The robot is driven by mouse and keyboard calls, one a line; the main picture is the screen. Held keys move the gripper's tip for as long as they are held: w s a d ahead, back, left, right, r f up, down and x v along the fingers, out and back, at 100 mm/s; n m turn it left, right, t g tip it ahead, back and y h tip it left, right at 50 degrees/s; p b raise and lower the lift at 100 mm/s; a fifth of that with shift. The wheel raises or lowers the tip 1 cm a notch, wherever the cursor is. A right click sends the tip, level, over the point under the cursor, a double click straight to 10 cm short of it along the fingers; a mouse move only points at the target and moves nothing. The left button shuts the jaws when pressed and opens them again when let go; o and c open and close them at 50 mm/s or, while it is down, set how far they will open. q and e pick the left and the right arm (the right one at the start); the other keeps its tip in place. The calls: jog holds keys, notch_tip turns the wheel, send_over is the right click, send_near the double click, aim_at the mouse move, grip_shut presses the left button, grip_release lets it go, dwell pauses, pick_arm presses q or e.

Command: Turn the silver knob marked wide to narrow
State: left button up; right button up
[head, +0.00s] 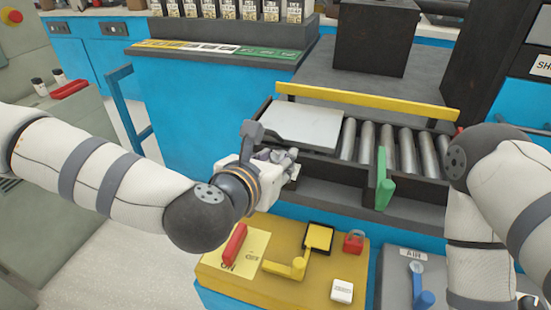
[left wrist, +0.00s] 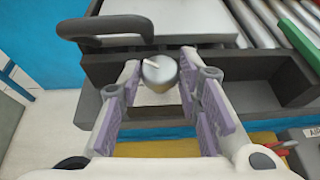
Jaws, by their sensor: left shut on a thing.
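The silver knob (left wrist: 160,74) sits on the dark front of the conveyor, below the grey plate. A pale pointer line on its top points to the upper left in the left wrist view. My left gripper (left wrist: 160,88) has its purple-padded fingers on either side of the knob and is shut on it. In the head view my left gripper (head: 287,163) reaches to the conveyor front and hides most of the knob. The wide and narrow markings are not readable. My right arm shows at the right, but its gripper is out of view.
A grey plate (head: 300,126) lies beside the metal rollers (head: 388,146), with a black handle (left wrist: 106,30) at its left. A green lever (head: 384,180) stands to the right. Below is a yellow panel (head: 215,270) with a red handle (head: 234,245) and a padlock (head: 353,242).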

pick_arm(q)
jog(key=m+h, duration=0.1)
jog(key=m+g+h, duration=0.1)
jog(key=shift+w+a+m+h, duration=0.2)
jog(key=shift+a+m+h, duration=0.1)
jog(key=shift+w+a+m+g+h+b, duration=0.1)
jog(key=shift+m+g+h+b, duration=0.35)
jog(key=shift+m+g+h, duration=0.8)
jog(key=o, duration=1.1)
jog(key=v, duration=1.2)
